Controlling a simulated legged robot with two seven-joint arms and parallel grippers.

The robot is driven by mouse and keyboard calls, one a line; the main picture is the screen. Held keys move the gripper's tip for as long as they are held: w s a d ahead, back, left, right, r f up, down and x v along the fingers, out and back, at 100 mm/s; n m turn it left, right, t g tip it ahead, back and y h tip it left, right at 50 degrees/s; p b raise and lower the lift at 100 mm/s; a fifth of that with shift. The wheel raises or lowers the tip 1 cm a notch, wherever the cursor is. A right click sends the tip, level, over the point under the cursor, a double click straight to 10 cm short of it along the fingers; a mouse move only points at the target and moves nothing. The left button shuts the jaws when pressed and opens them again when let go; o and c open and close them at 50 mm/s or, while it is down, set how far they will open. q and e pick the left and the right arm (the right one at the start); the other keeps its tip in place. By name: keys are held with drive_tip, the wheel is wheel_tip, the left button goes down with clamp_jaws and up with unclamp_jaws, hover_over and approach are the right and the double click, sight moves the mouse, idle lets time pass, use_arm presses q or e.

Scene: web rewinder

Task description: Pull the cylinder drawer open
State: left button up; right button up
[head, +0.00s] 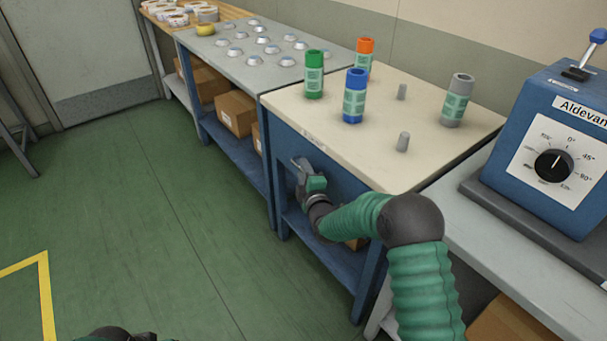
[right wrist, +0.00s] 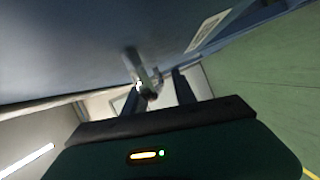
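The cylinder drawer (head: 339,176) is the blue front under the cream bench top, and it looks flush with the bench. In the right wrist view, the blue front (right wrist: 100,45) with a pale label fills the top. A grey metal handle (right wrist: 142,72) sticks out from it. My right gripper (head: 303,165) is at the drawer front, and its dark fingers (right wrist: 160,92) stand apart on either side of the handle's end. I cannot tell whether they touch it. Only a dark bit of my left arm or gripper (head: 125,334) shows at the bottom edge.
Green (head: 314,75), blue (head: 355,95), orange (head: 365,55) and grey (head: 457,100) cylinders stand on the bench top (head: 420,160) beside two grey pegs. A blue machine with a dial (head: 550,150) stands at right. Green floor (head: 150,220) in front is clear.

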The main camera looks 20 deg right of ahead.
drive_tip(key=shift+c, duration=0.4)
clamp_jaws()
drive_tip(key=shift+s+f, duration=0.1)
drive_tip(key=shift+f, duration=0.1)
idle(0.8)
